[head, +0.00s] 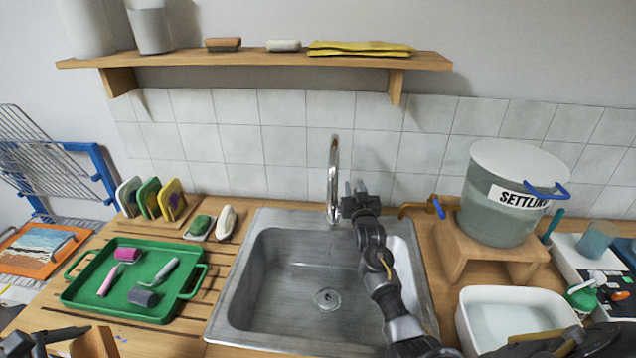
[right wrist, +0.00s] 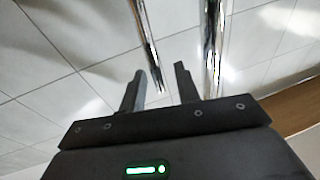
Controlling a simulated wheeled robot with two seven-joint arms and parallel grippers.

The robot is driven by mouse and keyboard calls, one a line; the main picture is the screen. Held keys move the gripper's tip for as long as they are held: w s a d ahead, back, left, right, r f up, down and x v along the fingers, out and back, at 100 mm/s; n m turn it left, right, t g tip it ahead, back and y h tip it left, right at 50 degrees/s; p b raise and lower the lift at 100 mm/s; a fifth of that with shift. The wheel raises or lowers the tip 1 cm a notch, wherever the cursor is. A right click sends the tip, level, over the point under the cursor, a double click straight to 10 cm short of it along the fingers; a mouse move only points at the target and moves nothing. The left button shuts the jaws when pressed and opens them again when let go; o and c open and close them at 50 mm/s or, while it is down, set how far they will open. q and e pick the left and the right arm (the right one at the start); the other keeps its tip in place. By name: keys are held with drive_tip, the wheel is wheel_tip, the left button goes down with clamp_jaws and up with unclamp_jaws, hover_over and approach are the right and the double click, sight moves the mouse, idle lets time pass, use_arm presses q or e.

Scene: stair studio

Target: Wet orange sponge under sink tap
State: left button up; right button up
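The chrome sink tap (head: 333,180) arches over the steel sink (head: 225,300). A faint thin line shows below its spout; I cannot tell if it is water. My right gripper (head: 350,192) is at the tap, beside its upright pipe. In the right wrist view its two fingers (right wrist: 161,85) are apart with nothing between them, and chrome pipes show just beyond. My left gripper (head: 72,333) is a dark shape at the lower left edge, partly cut off, near a tan block (head: 95,343).
A green tray (head: 120,312) with rollers lies left of the sink. A rack of coloured pads (head: 152,199) stands behind it. Right are a "SETTLING" bucket (head: 490,215) on a wooden stand (head: 455,255) and a white basin (head: 470,335). A shelf (head: 250,60) hangs above.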

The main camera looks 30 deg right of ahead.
use_arm(q)
wheel_tip(320, 180, up, 6)
drive_tip(key=p, duration=0.4)
drive_tip(key=shift+s+f+p, duration=0.1)
drive_tip(key=shift+f+p, duration=0.05)
drive_tip(key=shift+p, duration=0.25)
use_arm(e)
drive_tip(key=v, duration=1)
drive_tip(key=shift+s+a, duration=0.15)
drive_tip(key=shift+s, duration=0.05)
